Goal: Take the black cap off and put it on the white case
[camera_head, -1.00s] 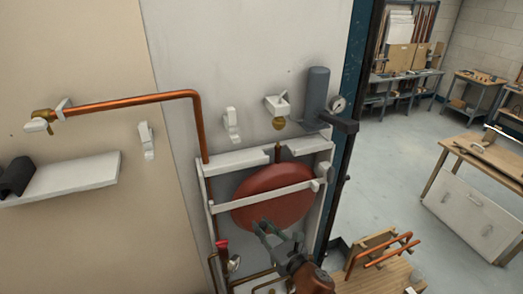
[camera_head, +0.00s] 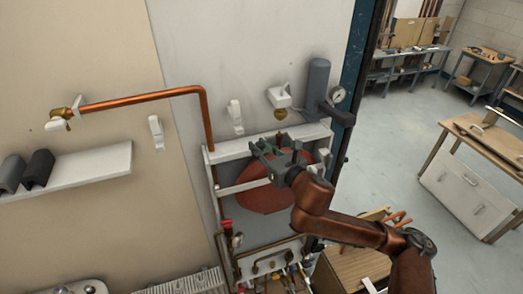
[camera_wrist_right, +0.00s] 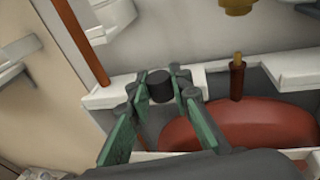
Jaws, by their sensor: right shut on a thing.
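The black cap (camera_wrist_right: 160,86) is a small dark cylinder between the fingertips of my right gripper (camera_wrist_right: 161,88) in the right wrist view. That gripper is shut on it. In the head view my right gripper (camera_head: 268,148) is in front of the top of the white case (camera_head: 232,152), and the cap is too small to make out there. The case is a white frame around a red tank (camera_head: 262,197). In the wrist view the cap appears by the case's top ledge (camera_wrist_right: 112,96); I cannot tell whether they touch. My left gripper is not in view.
A brown pipe stub (camera_wrist_right: 237,80) with a brass tip stands in a gap in the top ledge. A brass fitting (camera_head: 281,113) hangs above. A grey cylinder (camera_head: 317,85) with a gauge is at right. A copper pipe (camera_head: 207,120) runs down the left.

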